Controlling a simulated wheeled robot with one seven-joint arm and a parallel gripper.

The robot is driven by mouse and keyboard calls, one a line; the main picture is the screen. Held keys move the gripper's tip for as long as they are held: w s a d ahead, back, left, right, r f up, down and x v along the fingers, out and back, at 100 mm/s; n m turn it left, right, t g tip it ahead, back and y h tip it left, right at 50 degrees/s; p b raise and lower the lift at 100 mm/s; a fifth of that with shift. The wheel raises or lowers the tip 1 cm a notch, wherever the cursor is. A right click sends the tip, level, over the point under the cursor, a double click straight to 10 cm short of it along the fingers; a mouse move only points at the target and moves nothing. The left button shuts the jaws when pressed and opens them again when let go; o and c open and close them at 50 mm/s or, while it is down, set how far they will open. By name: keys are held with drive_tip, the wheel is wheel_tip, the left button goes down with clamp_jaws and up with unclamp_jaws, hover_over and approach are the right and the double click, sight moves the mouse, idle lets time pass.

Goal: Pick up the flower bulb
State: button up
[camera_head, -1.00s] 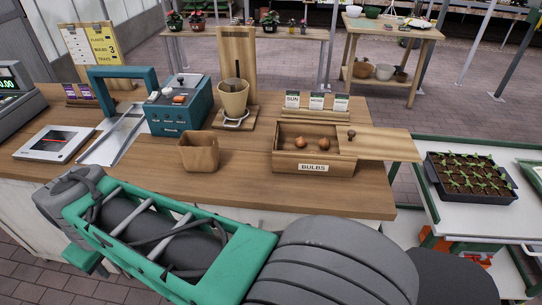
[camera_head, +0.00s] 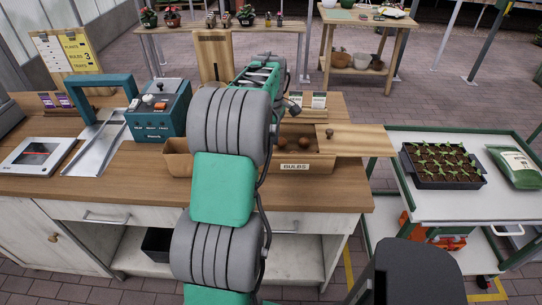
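Two brown flower bulbs, a left one (camera_head: 285,145) and a right one (camera_head: 305,147), lie inside the wooden box labelled BULBS (camera_head: 318,165) on the counter. Its wooden lid (camera_head: 362,141), with a dark knob, is slid out to the right, so the box is open. My arm rises from the bottom of the picture and reaches over the counter just left of the box. A small dark part at the arm's far end, beside the seed cards, may be my gripper. Its fingers cannot be made out, and I see no bulb held.
Small cards (camera_head: 318,101) stand behind the box. A seedling tray (camera_head: 442,167) sits on a white cart (camera_head: 400,205) at right.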

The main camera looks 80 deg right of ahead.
wheel_tip(320, 180, down, 4)
drive_tip(key=shift+p, duration=0.35)
drive_tip(key=shift+c, duration=0.5)
clamp_jaws()
